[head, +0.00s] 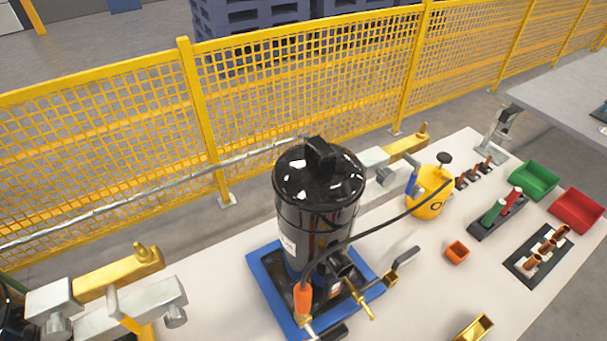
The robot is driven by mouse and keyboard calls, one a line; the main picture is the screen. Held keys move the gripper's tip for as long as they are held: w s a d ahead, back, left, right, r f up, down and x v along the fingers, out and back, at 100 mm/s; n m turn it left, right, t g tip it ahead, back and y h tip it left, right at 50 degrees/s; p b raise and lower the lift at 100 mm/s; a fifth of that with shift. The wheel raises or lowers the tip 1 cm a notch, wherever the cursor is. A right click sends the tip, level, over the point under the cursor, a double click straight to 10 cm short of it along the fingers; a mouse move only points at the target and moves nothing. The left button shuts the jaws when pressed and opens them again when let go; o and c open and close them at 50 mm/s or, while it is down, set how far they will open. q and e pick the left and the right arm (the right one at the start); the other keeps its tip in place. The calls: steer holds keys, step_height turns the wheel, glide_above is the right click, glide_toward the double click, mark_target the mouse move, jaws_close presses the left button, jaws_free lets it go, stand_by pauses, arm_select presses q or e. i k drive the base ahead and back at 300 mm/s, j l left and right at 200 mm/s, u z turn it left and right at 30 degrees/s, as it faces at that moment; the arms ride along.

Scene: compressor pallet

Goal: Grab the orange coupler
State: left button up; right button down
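The orange coupler (303,300) is at the lower middle of the head view, in front of a black compressor (318,215). It stands roughly upright, with a black hose (388,224) running from its top towards the yellow container at the right. A brass-coloured part shows just below it. The compressor stands on a blue pallet (262,282). I cannot tell whether the coupler is attached to a fitting. Neither of my grippers can be made out in this view.
Gold and grey fixtures (120,272) stand at the lower left. On the white table's right are a yellow container (430,200), a small orange box (457,252), a black rack (537,256), and green (534,180) and red (577,210) bins. A yellow fence (290,90) runs behind.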

mark_target(302, 297)
steer(key=i+l+u, duration=0.1)
steer(key=u, duration=0.3)
steer(key=l+u, duration=0.6)
steer(key=u, duration=0.15)
steer(key=l+u, duration=0.4)
steer(key=i+j, duration=0.05)
steer(key=j, duration=0.05)
